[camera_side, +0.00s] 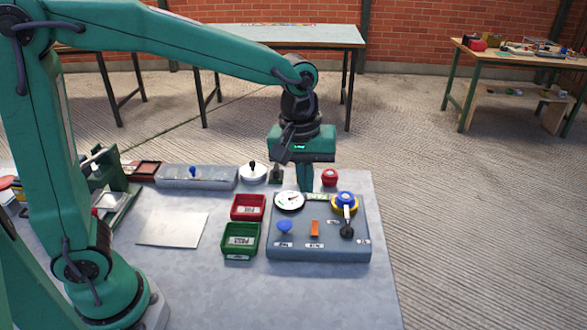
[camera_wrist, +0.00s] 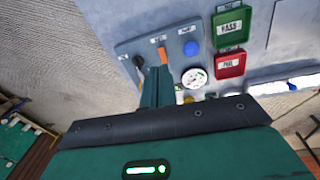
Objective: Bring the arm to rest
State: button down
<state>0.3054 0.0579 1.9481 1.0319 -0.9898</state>
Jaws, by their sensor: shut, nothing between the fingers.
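My gripper (camera_side: 304,185) points down above the back part of the grey control box (camera_side: 290,247) at the table's right side. Its two fingers are together with nothing between them; in the wrist view the shut gripper (camera_wrist: 156,88) reaches over the box's edge. I cannot tell whether the fingertips touch the box.
A red tray (camera_side: 247,207) and a green tray (camera_side: 240,241) stand left of the box. A red knob (camera_side: 329,177), a white round piece with a dark handle (camera_side: 253,172) and a long grey block (camera_side: 196,176) lie behind. A pale sheet (camera_side: 173,228) lies flat on the left.

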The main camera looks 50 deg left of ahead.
jog(key=s+a+r+m+t, duration=0.3)
jog(key=s+a+m, duration=0.4)
jog(key=s+a, duration=0.4)
jog(key=s+t, duration=0.1)
jog(key=s, duration=0.2)
jog(key=shift+s+a+r+m, duration=0.35)
jog(key=shift+s+r+m, duration=0.05)
